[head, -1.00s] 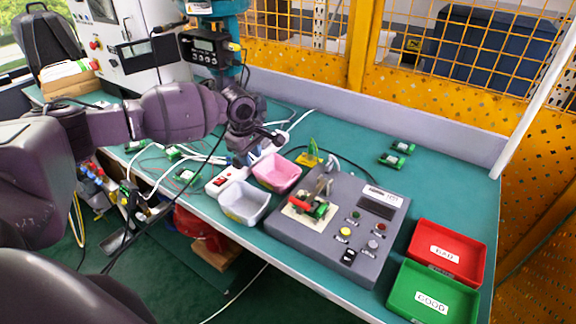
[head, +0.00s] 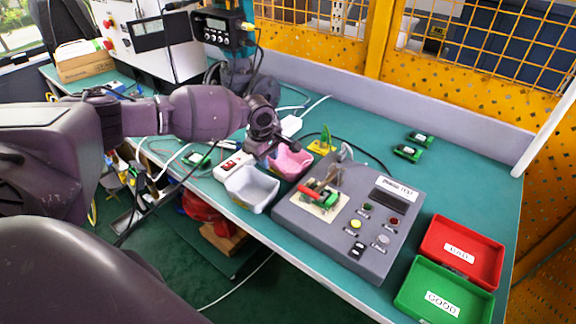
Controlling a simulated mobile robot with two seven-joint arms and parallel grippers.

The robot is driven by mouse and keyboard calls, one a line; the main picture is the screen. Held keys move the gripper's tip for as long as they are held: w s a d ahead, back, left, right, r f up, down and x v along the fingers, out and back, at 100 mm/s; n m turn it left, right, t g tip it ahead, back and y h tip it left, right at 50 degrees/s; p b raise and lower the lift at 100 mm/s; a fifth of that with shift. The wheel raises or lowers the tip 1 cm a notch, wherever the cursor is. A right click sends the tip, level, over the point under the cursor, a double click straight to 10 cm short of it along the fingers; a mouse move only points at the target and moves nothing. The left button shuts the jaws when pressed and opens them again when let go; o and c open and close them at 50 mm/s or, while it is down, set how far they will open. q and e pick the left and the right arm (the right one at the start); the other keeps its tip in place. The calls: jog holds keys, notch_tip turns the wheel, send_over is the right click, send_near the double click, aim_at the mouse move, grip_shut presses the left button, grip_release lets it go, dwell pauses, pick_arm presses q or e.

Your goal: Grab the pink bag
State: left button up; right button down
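The pink bag (head: 291,164) is a small, soft-looking, open pink container on the green table, between the white container and the grey test box. My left gripper (head: 272,152) comes in from the left and hangs over the bag's back left side, covering part of its rim. The fingertips are small and partly hidden, so I cannot tell whether they touch the bag or how far apart they are. My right gripper is not in view.
The grey test box (head: 350,222) is close on the right. Red (head: 461,250) and green (head: 444,290) trays stand at the right front.

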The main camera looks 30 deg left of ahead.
pick_arm(q)
jog(key=f, duration=0.3)
jog(key=shift+w, duration=0.2)
jog(key=shift+r, duration=0.15)
grip_shut()
